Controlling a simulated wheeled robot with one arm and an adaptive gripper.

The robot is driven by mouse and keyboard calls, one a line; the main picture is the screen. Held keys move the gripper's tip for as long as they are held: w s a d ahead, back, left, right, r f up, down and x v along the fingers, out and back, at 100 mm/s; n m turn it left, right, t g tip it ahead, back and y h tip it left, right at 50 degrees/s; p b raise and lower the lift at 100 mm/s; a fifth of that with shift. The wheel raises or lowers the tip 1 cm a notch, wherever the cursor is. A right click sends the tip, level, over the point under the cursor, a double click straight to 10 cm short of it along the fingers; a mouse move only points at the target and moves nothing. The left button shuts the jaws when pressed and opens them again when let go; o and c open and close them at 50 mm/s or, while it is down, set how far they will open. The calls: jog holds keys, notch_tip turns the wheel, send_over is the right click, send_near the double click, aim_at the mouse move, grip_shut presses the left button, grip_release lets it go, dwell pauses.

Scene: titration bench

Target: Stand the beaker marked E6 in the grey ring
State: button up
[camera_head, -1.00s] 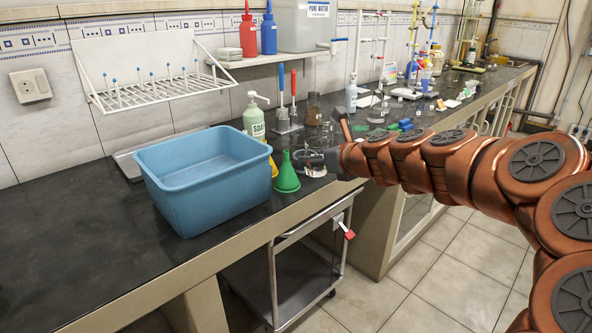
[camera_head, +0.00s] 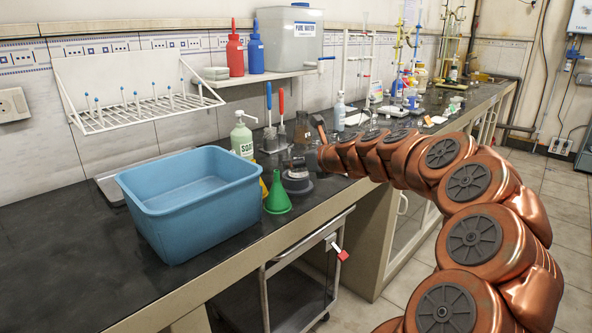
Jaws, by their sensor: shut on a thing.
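A blue basin (camera_head: 190,205) and a green funnel (camera_head: 278,193) stand left of the gripper. The bench front edge is close. More glassware stands farther right along the bench (camera_head: 90,235).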

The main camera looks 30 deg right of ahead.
aim_at(296, 157)
jog(key=shift+w+d+f, duration=0.1)
jog(key=shift+w+d, duration=0.15)
jog(key=shift+w, duration=0.3)
jog(key=shift+w+d, duration=0.25)
jog(key=shift+w, duration=0.3)
jog(key=shift+w+d+f, duration=0.1)
jog(key=shift+w+d, duration=0.05)
jog(key=shift+w, duration=0.3)
jog(key=shift+w+d+f, duration=0.1)
jog(key=shift+w+d, duration=0.05)
jog(key=shift+w, duration=0.25)
notch_tip(296, 157, down, 3)
jog(key=shift+f+b, duration=0.15)
jog(key=shift+b, duration=0.65)
jog(key=shift+f, duration=0.25)
